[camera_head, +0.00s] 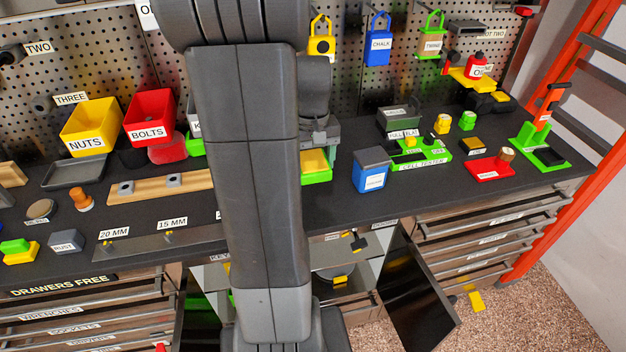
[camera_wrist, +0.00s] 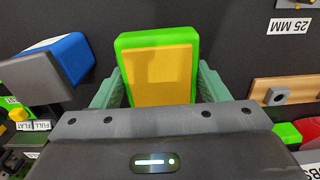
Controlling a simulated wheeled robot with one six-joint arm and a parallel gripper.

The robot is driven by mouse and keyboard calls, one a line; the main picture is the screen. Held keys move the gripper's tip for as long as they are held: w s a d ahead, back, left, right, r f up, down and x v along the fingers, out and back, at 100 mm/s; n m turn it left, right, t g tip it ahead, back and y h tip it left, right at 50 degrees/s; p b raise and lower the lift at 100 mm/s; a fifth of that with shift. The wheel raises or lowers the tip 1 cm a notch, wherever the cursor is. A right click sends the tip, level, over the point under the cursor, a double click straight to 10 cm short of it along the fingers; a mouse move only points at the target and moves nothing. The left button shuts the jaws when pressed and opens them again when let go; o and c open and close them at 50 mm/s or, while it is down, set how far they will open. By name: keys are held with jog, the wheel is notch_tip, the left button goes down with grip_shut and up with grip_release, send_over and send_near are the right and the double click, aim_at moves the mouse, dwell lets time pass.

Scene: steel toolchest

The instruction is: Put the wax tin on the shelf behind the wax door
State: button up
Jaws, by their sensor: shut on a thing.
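My gripper (camera_head: 320,135) is shut on a green and yellow box (camera_head: 317,176), just above or on the black worktop; I cannot tell if it touches. In the wrist view the box (camera_wrist: 160,72) sits between the two grey-green fingers (camera_wrist: 158,88), with its yellow face showing and no readable label. I cannot confirm that it is the wax tin. Below the worktop an open cabinet shows a shelf (camera_head: 345,288) with a round dark and yellow thing (camera_head: 334,276) on it. A dark door (camera_head: 415,290) stands swung open to its right. My arm hides part of the cabinet.
A blue box with a grey lid (camera_head: 371,171) stands right of my gripper, with a green cell tester (camera_head: 425,158) beyond. A wooden rack (camera_head: 160,187) lies to the left. Drawers (camera_head: 480,235) stand partly open at right. Worktop between blue box and front edge is clear.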

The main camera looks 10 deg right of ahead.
aim_at(312, 193)
notch_tip(312, 193, down, 7)
jog(key=shift+f, duration=0.2)
jog(key=shift+f, duration=0.1)
jog(key=o, duration=0.9)
jog(key=shift+f, duration=0.1)
jog(key=shift+c, duration=0.2)
jog(key=o, duration=0.4)
jog(key=shift+o, duration=0.2)
